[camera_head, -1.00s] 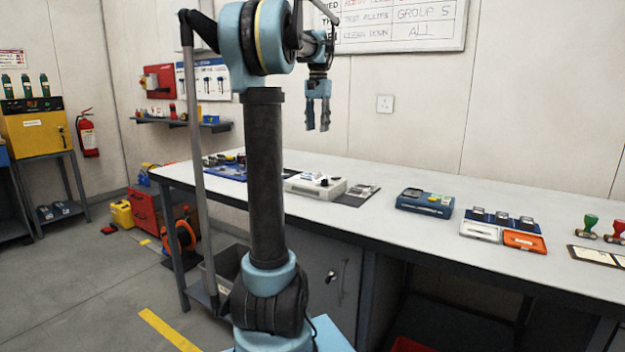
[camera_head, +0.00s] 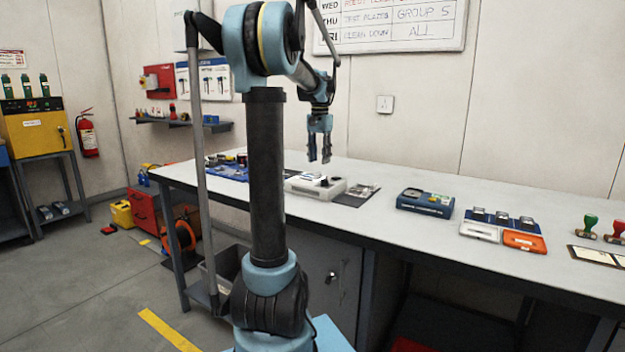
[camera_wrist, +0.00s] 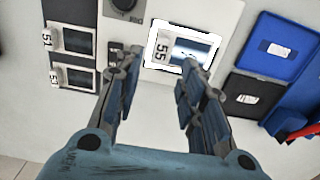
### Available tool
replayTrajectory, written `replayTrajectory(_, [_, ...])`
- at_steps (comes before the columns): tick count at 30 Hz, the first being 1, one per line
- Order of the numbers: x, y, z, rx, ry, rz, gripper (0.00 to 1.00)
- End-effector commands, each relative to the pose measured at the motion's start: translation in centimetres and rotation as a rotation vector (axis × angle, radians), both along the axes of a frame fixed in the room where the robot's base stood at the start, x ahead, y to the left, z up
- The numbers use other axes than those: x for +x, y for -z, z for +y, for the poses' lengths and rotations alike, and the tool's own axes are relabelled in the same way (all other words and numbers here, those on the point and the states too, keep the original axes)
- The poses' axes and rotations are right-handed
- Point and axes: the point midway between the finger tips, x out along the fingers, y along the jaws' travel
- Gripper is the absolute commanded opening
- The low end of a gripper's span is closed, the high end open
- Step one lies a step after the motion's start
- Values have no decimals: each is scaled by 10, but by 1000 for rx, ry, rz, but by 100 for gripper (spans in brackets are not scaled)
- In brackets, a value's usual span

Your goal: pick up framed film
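A framed film marked 55 (camera_wrist: 190,50) lies on the lit panel of a pale viewer box, seen in the wrist view. Two more framed films, marked 51 (camera_wrist: 75,40) and 53 (camera_wrist: 78,76), lie on a dark mat at left. My gripper (camera_wrist: 158,70) is open and empty, its fingertips near the lower edge of film 55, above the box. In the head view my gripper (camera_head: 319,160) hangs fingers down over the viewer box (camera_head: 318,187). The films are too small to read there.
A dark knob (camera_wrist: 124,4) sits on the box. Blue (camera_wrist: 272,47) and black (camera_wrist: 252,92) labelled cases lie to its right in the wrist view. On the bench (camera_head: 400,170) a blue device (camera_head: 425,203) and an orange tray (camera_head: 524,242) stand farther right.

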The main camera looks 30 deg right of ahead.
Motion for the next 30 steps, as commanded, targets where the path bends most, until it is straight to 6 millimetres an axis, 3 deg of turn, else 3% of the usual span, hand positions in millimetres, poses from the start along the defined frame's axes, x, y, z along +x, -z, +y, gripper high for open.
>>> replayTrajectory(13, [0,47,1,0,0,0,37])
replayTrajectory(23, [0,53,1,0,0,0,37])
replayTrajectory(28, [0,53,1,0,0,0,0])
replayTrajectory(30, [0,53,2,0,0,0,0])
